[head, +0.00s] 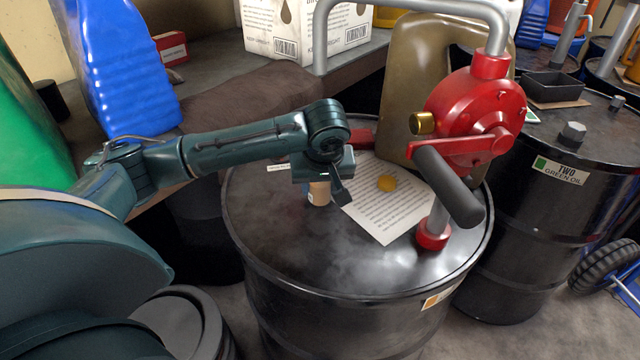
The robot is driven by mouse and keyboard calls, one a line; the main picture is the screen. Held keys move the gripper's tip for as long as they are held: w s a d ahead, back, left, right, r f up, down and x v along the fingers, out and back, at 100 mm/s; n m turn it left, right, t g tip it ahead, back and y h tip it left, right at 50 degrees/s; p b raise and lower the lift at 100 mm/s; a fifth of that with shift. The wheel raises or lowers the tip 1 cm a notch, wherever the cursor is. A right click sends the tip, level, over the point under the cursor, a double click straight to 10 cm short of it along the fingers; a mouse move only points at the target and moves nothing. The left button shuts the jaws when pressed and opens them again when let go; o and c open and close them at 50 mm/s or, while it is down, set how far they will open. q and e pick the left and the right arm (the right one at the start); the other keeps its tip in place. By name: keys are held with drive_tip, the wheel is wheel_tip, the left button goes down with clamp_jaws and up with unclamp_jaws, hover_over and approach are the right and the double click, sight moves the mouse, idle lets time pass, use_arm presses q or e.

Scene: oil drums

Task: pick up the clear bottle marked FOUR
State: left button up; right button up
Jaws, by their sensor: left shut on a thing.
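My left gripper (330,192) reaches in from the left over the lid of the black drum (310,257). It is shut on a small tan-brown object (319,193), probably a small bottle, low over or on the drum lid. Most of that object is hidden by the gripper, and I cannot read any FOUR mark on it. I cannot tell whether its base touches the lid. My right gripper is not in view.
A red hand pump (475,115) with a dark-gripped crank stands on the drum's right side. An olive jerrycan (405,80) is behind. A blue bottle (115,70) stands at left.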

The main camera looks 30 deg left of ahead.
use_arm(q)
drive_tip(key=shift+c, duration=1.2)
drive_tip(key=shift+r, duration=0.2)
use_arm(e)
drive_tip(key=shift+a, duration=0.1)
use_arm(q)
drive_tip(key=shift+r, duration=1.65)
drive_tip(key=s+d, duration=0.6)
drive_tip(key=s, duration=0.1)
drive_tip(key=shift+f, duration=0.1)
drive_tip(key=s+d+p, duration=0.2)
drive_tip(key=s+d, duration=0.2)
drive_tip(key=shift+s, duration=0.35)
drive_tip(key=shift+s+d+p, duration=0.6)
drive_tip(key=shift+s+d, duration=0.1)
drive_tip(key=shift+s, duration=0.05)
drive_tip(key=shift+d, duration=0.1)
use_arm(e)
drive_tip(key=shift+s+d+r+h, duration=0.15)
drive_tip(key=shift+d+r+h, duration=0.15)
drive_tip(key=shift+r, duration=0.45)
